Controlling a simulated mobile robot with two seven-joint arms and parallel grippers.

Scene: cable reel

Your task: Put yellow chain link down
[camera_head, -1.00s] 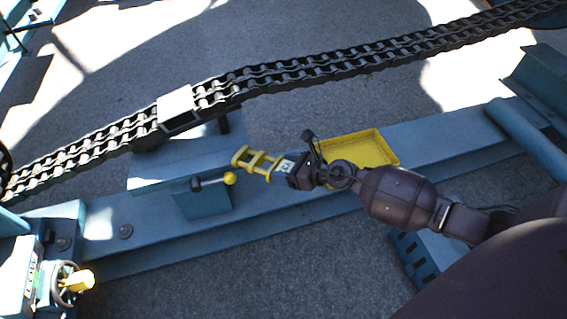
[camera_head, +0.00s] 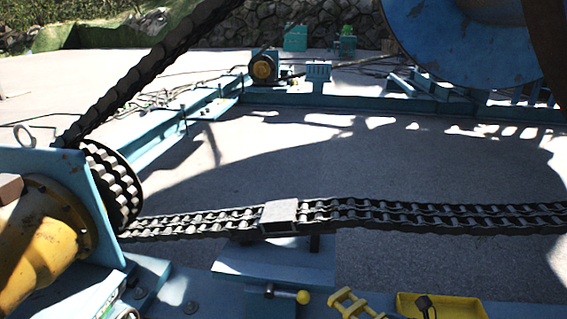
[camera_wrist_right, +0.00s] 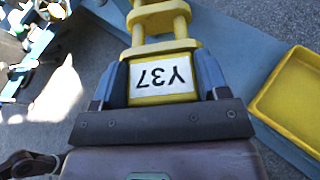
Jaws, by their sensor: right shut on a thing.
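The yellow chain link (camera_head: 350,303) shows at the bottom edge of the head view, between a yellow-knobbed lever and a yellow tray. In the right wrist view the yellow chain link (camera_wrist_right: 158,20) sticks out ahead of my right gripper (camera_wrist_right: 161,82). The gripper's two blue fingers are shut on the link's block, which carries a white label reading Y37, upside down here. In the head view most of my right gripper is below the frame. My left gripper is not in view.
The yellow tray (camera_wrist_right: 268,98) lies right of the gripper on a blue beam. A lever with a yellow knob (camera_head: 303,297) stands left of the link. The dark double chain (camera_head: 400,213) crosses behind, through a grey block (camera_head: 280,211). A yellow motor (camera_head: 40,255) stands at left.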

